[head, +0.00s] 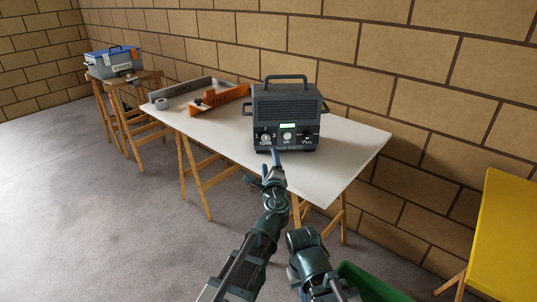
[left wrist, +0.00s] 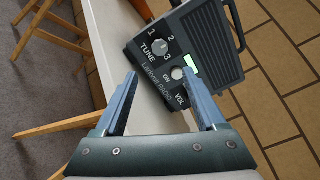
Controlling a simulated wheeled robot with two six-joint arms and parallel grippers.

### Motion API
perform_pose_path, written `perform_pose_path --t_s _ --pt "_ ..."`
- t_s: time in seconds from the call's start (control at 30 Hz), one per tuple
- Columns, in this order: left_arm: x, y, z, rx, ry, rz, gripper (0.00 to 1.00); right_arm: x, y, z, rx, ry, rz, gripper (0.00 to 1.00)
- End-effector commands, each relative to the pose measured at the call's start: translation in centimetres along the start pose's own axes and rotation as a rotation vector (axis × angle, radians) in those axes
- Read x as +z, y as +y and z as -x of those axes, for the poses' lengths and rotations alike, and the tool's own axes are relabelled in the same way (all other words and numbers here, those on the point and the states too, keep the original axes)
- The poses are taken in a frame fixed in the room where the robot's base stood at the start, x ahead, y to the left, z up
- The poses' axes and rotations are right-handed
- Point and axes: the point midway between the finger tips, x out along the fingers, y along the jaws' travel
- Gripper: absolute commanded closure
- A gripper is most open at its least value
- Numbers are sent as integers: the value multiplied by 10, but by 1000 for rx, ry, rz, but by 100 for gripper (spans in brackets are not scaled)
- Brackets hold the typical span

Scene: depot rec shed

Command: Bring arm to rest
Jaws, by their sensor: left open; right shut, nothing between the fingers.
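My left gripper (head: 270,166) is in front of the dark grey radio (head: 286,108) on the white table (head: 226,130). In the left wrist view, my left gripper (left wrist: 163,100) is open, its two blue fingers pointing at the front panel of the radio (left wrist: 205,50). Nothing is between the fingers. The panel has a TUNE knob (left wrist: 160,47) and a pale ON button (left wrist: 177,73); the right finger partly covers the VOL area. A gap between fingertips and panel is hard to judge. My right arm shows at the bottom of the head view, but its gripper is not visible.
An orange tool (head: 217,97), a grey channel-like piece (head: 184,88) and a tape roll (head: 161,104) lie at the table's left end. A blue-lidded box (head: 112,62) stands on trestles further left. A green bin (head: 368,282) and yellow surface (head: 505,240) are at right.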

Motion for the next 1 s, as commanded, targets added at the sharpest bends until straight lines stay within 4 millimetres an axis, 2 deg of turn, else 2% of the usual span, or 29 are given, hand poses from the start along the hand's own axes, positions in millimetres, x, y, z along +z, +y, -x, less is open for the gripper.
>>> perform_pose_path --t_s 0.1,0.37,0.47,0.57,0.67,0.73,0.8,0.9,1.0 --pt "0 0 8 0 0 0 28 0 0 0 0 0 0 100" --pt "1 1 7 2 -2 2 28 0 0 0 0 0 0 100" --pt "11 11 7 38 -28 56 28 0 0 0 0 0 0 100" --pt "38 44 11 146 -105 212 28 0 0 0 0 0 0 100" --pt "70 97 26 323 -227 450 28 0 0 0 0 0 0 100" --pt "84 139 43 468 -319 627 28 0 0 0 0 0 0 100" --pt "91 177 66 617 -408 796 28 0 0 0 0 0 0 100" --pt "88 218 102 817 -515 997 28 0 0 0 0 0 0 100" --pt "78 242 132 979 -591 1139 28 0 0 0 0 0 0 100"
